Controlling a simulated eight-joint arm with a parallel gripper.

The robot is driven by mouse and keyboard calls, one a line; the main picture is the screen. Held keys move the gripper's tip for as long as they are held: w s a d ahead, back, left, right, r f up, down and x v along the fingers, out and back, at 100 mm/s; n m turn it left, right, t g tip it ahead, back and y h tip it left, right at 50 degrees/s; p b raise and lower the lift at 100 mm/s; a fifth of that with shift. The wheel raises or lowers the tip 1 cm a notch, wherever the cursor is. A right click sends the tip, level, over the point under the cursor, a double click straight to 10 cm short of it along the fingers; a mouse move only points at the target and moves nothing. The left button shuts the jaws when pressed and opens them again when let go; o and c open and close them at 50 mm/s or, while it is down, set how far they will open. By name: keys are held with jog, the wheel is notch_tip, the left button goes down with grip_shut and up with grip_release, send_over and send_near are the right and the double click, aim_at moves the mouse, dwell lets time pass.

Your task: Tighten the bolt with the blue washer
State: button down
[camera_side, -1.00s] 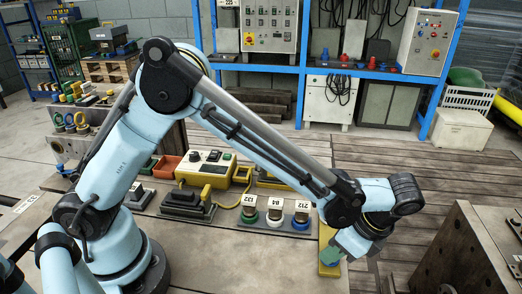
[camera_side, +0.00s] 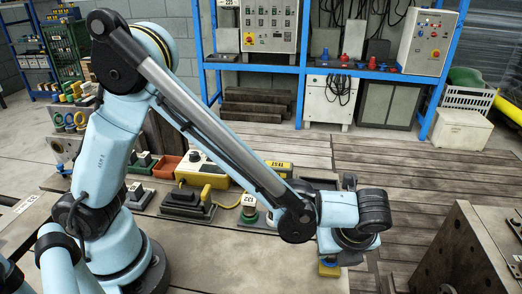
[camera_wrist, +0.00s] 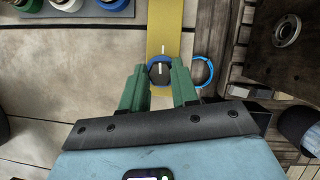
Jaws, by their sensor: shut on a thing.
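The bolt (camera_wrist: 159,73) has a dark round head with a pale line, and a blue washer (camera_wrist: 150,68) shows as a ring around it. It sits on a yellow bar (camera_wrist: 163,22); in the side view only the near end of this bar (camera_side: 329,270) shows, below my wrist. My gripper (camera_wrist: 160,78) has green fingers shut on the bolt, one on each side of its head. The head's pale line points nearly up in the wrist view, roughly in line with a pale mark on the bar. In the side view my wrist hides the bolt and fingertips.
A separate blue ring (camera_wrist: 204,71) lies right of the bar. A row of round cups with coloured bases (camera_wrist: 66,5) stands at the wrist view's upper left. A yellow control box (camera_side: 202,168) sits on the bench. A rusty steel block (camera_side: 474,250) stands right of my wrist.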

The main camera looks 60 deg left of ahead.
jog(key=shift+m, duration=0.5)
jog(key=c, duration=0.8)
grip_release()
jog(key=shift+c, duration=0.2)
jog(key=shift+r, duration=0.1)
jog(key=v, duration=1.2)
jog(key=shift+s, duration=0.2)
jog(key=shift+a, duration=0.15)
jog(key=s+a+n+t+h, duration=0.3)
jog(key=a+n+t, duration=0.1)
jog(key=a+n, duration=1.8)
jog(key=n, duration=0.3)
jog(key=shift+a+r+t+h, duration=0.15)
jog(key=shift+a+t+h, duration=0.25)
